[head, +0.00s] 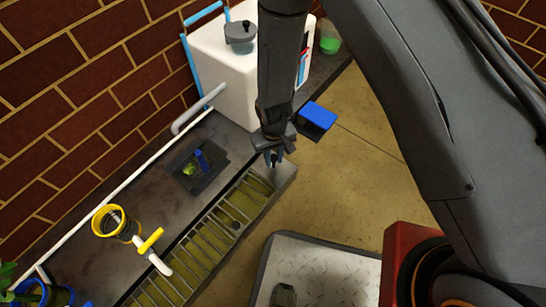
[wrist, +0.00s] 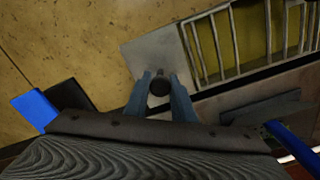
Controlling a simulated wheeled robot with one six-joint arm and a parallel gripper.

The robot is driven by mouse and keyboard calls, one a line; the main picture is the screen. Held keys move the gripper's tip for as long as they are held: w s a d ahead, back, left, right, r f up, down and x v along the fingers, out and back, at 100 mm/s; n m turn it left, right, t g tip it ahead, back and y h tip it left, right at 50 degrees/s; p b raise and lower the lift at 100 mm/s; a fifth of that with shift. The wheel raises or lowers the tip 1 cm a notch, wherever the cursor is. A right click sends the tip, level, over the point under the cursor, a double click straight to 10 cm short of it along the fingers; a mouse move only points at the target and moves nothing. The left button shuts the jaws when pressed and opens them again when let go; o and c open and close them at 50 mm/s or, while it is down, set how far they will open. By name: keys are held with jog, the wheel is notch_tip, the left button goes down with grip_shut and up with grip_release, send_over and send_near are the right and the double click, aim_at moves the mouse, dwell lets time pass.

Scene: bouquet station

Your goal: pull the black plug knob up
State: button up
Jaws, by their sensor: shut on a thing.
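The black plug knob (wrist: 160,86) shows in the wrist view as a small dark round knob over a grey plate at the end of the grated trough. My gripper (wrist: 160,92) has its two blue-grey fingers on either side of the knob, shut on it. In the head view my gripper (head: 273,160) points down at the right end of the trough (head: 284,180), beside the grating. The fingers and wrist hide the knob there. I cannot tell whether the knob is seated or lifted.
A white tank (head: 222,50) stands behind the arm. A blue box (head: 318,115) is right of the gripper. A dark square basin (head: 192,172), a yellow-ringed funnel (head: 109,221) and a yellow-handled valve (head: 150,241) are to the left. Open floor lies right of the trough.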

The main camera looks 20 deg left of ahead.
aim_at(274, 157)
jog(key=shift+d+r+p, duration=0.1)
jog(key=shift+r+p, duration=0.7)
jog(key=shift+r, duration=0.15)
jog(key=o, duration=0.9)
jog(key=shift+w, duration=0.1)
jog(key=shift+c, duration=0.2)
jog(key=shift+r, duration=0.1)
notch_tip(274, 157, up, 8)
jog(key=p, duration=0.7)
jog(key=shift+r, duration=0.35)
